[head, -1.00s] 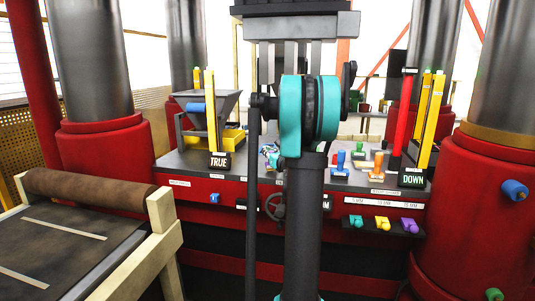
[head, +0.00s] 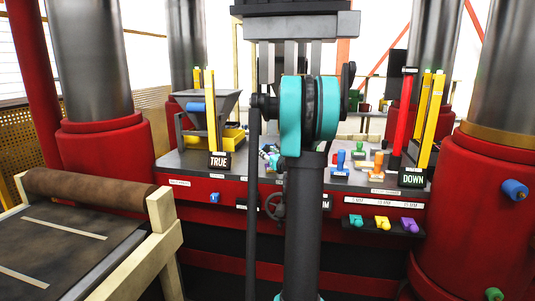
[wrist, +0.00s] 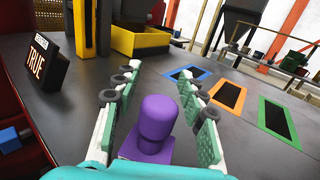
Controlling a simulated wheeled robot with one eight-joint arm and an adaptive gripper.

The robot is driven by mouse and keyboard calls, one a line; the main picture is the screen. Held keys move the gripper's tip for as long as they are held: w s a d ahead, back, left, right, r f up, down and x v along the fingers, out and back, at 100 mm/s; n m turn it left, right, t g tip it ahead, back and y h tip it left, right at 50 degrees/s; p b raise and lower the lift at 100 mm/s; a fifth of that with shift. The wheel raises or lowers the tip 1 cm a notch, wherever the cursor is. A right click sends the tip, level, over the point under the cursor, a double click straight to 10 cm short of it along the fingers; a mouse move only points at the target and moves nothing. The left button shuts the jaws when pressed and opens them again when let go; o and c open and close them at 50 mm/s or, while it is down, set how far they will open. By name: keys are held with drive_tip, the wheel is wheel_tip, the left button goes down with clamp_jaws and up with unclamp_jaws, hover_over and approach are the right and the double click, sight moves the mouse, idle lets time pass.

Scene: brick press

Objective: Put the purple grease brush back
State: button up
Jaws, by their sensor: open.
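In the wrist view the purple grease brush (wrist: 157,122) stands upright, its rounded handle between the two fingers of my gripper (wrist: 160,103). The fingers are open, with gaps visible on both sides of the handle. A purple flat part (wrist: 147,150) shows at its foot; I cannot tell whether it is the brush's base or a mark on the table. In the head view my arm hides most of the gripper and the brush.
A TRUE sign (wrist: 42,62) stands left on the table, with a yellow tray (wrist: 142,42) behind. In the head view, blue (head: 341,160), orange (head: 376,168) and green (head: 358,149) handled tools stand right of my arm, near a DOWN sign (head: 413,179).

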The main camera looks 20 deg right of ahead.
drive_tip(key=s, duration=1.2)
drive_tip(key=shift+d+f, duration=0.1)
drive_tip(key=shift+d, duration=0.25)
drive_tip(key=shift+a+r+m, duration=0.1)
drive_tip(key=shift+r+m, duration=0.15)
drive_tip(key=shift+m, duration=0.15)
drive_tip(key=s+a+f+m+g, duration=0.4)
drive_tip(key=s+a+f+m, duration=0.3)
drive_tip(key=s+m, duration=0.3)
drive_tip(key=s+a+f+m+g, duration=0.5)
drive_tip(key=s+a+f+m, duration=0.2)
drive_tip(key=m, duration=0.7)
drive_tip(key=s+a+f+m+g+h, duration=0.1)
drive_tip(key=s+a+f+m+g, duration=0.4)
drive_tip(key=s+a+f+m, duration=0.3)
drive_tip(key=s+f+m, duration=0.3)
drive_tip(key=s, duration=0.1)
drive_tip(key=shift+s+m, duration=0.35)
drive_tip(key=shift+m, duration=0.05)
